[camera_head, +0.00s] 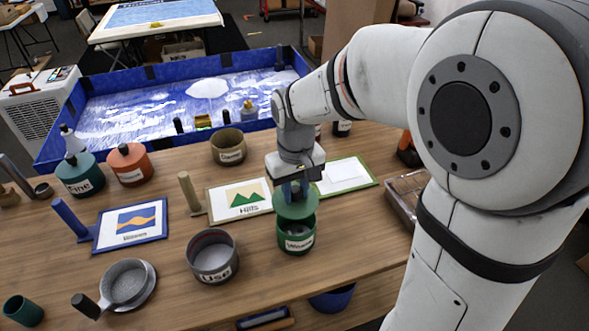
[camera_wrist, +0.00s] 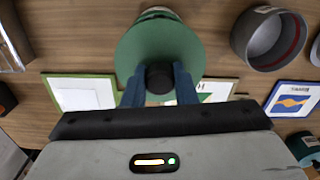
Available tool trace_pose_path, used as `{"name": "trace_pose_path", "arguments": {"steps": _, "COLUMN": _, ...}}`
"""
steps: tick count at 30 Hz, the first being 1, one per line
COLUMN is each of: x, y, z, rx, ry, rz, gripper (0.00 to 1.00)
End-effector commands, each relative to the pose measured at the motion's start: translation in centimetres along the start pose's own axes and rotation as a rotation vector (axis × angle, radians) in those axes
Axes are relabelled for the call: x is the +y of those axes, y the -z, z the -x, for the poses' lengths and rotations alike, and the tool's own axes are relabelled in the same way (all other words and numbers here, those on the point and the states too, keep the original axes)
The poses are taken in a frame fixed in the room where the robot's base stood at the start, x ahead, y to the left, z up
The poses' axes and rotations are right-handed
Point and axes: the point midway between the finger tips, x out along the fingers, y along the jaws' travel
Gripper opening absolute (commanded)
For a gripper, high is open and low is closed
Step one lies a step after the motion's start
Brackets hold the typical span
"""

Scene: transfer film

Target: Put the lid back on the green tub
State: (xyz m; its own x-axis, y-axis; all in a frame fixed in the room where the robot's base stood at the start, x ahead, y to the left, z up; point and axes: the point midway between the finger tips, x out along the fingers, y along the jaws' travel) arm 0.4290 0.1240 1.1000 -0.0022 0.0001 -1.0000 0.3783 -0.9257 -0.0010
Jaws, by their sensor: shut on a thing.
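The green tub (camera_head: 297,244) stands upright on the wooden table in the head view, open at the top with a grey inside partly showing. Its round green lid (camera_head: 295,207) is held above the tub's rim. In the wrist view the lid (camera_wrist: 160,45) shows from above and hides nearly all of the tub; a sliver of the tub (camera_wrist: 158,11) shows past its far edge. My gripper (camera_wrist: 159,84) is shut on the lid's dark knob (camera_wrist: 159,78), one blue finger on each side. A gap shows between lid and rim at the front.
A grey open tub (camera_head: 212,262) stands left of the green tub. A picture board (camera_head: 240,198) and a green-framed board (camera_head: 343,177) lie behind. An olive tub (camera_head: 228,147), an orange lidded tub (camera_head: 130,166) and a teal one (camera_head: 80,177) stand farther back.

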Motion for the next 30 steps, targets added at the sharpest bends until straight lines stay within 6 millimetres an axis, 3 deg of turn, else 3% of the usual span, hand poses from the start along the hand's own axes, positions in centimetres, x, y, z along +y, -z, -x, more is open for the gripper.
{"name": "trace_pose_path", "arguments": {"steps": 8, "x": 0.1, "y": 0.0, "z": -1.0, "rx": -0.001, "ry": 0.000, "rz": -0.003, "gripper": 0.04}}
{"name": "trace_pose_path", "arguments": {"steps": 24, "x": -0.1, "y": 0.0, "z": -5.9, "rx": -0.002, "ry": 0.000, "rz": 0.004, "gripper": 0.04}}
{"name": "trace_pose_path", "arguments": {"steps": 30, "x": -0.2, "y": 0.0, "z": -6.5, "rx": -0.001, "ry": 0.000, "rz": 0.005, "gripper": 0.04}}
